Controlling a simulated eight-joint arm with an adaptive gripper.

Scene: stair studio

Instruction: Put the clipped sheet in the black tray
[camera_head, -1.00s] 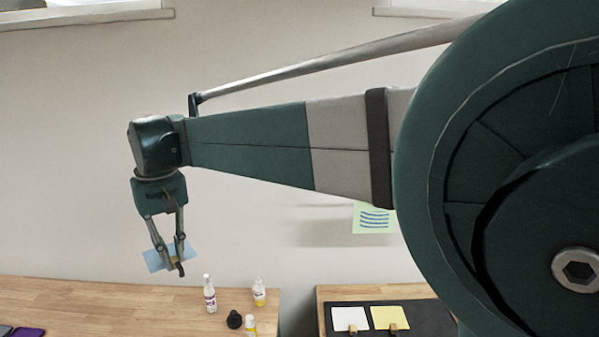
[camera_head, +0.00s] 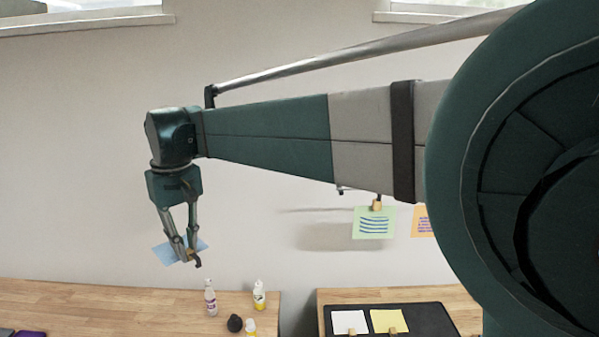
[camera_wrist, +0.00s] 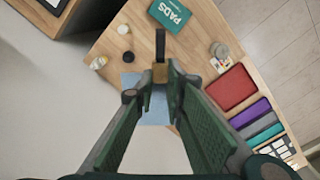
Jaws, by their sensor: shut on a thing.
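My gripper (camera_head: 190,252) is shut on the wooden clip of a light blue sheet (camera_head: 168,254), held in the air above the left table. In the wrist view the clip (camera_wrist: 160,73) sits between the fingertips, and the blue sheet (camera_wrist: 155,112) shows below it, partly hidden by the fingers. The black tray (camera_head: 432,318) lies on the right table, well to the right of and below my gripper. It holds a white sheet (camera_head: 350,321) and a yellow sheet (camera_head: 388,320), each with a wooden clip.
A green sheet (camera_head: 373,224) and an orange sheet (camera_head: 422,221) hang behind my arm. Bottles (camera_head: 210,298) and a dark round object (camera_head: 235,323) stand on the left table (camera_head: 110,305). A gap separates the tables. The wrist view shows a teal PADS box (camera_wrist: 170,13) and a red tray (camera_wrist: 230,88).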

